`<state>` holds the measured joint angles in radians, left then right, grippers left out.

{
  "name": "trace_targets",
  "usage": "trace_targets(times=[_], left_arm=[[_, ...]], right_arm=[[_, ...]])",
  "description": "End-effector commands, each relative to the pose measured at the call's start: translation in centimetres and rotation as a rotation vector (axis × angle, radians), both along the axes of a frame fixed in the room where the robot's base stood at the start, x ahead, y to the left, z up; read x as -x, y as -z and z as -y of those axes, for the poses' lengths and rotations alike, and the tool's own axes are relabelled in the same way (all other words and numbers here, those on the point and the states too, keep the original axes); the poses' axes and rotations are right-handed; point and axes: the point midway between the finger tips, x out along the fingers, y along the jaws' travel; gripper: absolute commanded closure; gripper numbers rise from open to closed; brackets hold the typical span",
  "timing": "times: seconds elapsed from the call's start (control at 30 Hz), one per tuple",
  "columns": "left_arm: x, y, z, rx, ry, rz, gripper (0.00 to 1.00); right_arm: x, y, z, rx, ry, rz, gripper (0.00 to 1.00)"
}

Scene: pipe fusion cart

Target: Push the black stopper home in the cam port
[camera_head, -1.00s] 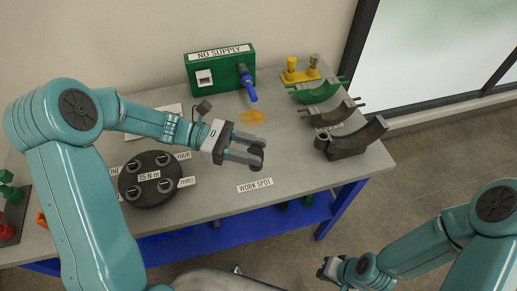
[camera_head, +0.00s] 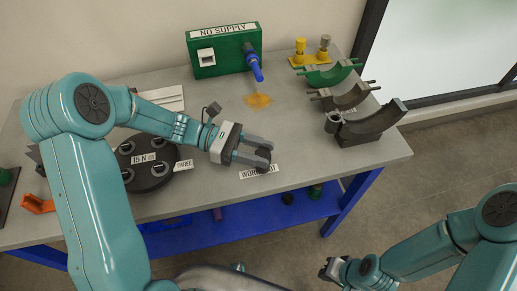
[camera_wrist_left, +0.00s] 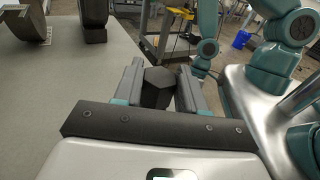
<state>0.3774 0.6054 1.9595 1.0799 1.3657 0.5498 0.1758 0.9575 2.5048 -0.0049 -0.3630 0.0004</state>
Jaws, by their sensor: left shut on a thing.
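My left gripper (camera_head: 262,156) is above the bench, near its front edge, partly covering the WORK SPOT label. In the left wrist view my left gripper (camera_wrist_left: 158,92) is shut on a black faceted piece, the black stopper (camera_wrist_left: 157,86), held between both fingers. In the head view the fingers largely hide the stopper. A black curved saddle (camera_head: 372,127) with a round tubular opening at its left end stands to the right, apart from the gripper. I cannot tell for certain where the cam port is. My right gripper (camera_head: 330,269) is low, off the bench, its jaws unclear.
A green NO SUPPLY box (camera_head: 224,50) with a blue handle stands behind. Green (camera_head: 332,75) and brown (camera_head: 345,97) saddles and a yellow fitting (camera_head: 312,55) line the right. A black 15 N m disc (camera_head: 148,165) lies left of my gripper. An orange patch (camera_head: 257,99) marks the bench.

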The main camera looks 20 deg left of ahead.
Motion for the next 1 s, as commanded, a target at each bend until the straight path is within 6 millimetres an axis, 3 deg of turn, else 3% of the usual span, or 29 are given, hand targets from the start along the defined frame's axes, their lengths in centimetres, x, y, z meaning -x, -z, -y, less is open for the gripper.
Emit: trace_targets(times=[0.4, 0.43, 0.5, 0.53, 0.83, 1.0], left_arm=[[0.0, 0.0, 0.0, 0.0, 0.0, 0.0, 0.9], [0.0, 0.0, 0.0, 0.0, 0.0, 0.0, 0.56], [0.0, 0.0, 0.0, 0.0, 0.0, 0.0, 0.33], [0.0, 0.0, 0.0, 0.0, 0.0, 0.0, 0.3], [0.0, -0.2, 0.0, 0.0, 0.0, 0.001, 0.3], [0.0, -2.4, 0.0, -0.002, 0.0, 0.006, 0.3]], right_arm=[[0.0, 0.0, 0.0, 0.0, 0.0, 0.0, 1.0], [0.0, 0.0, 0.0, 0.0, 0.0, 0.0, 1.0], [0.0, 0.0, 0.0, 0.0, 0.0, 0.0, 1.0], [0.0, 0.0, 0.0, 0.0, 0.0, 0.0, 1.0], [0.0, 0.0, 0.0, 0.0, 0.0, 0.0, 1.0], [0.0, -0.2, 0.0, 0.0, 0.0, 0.0, 1.0]])
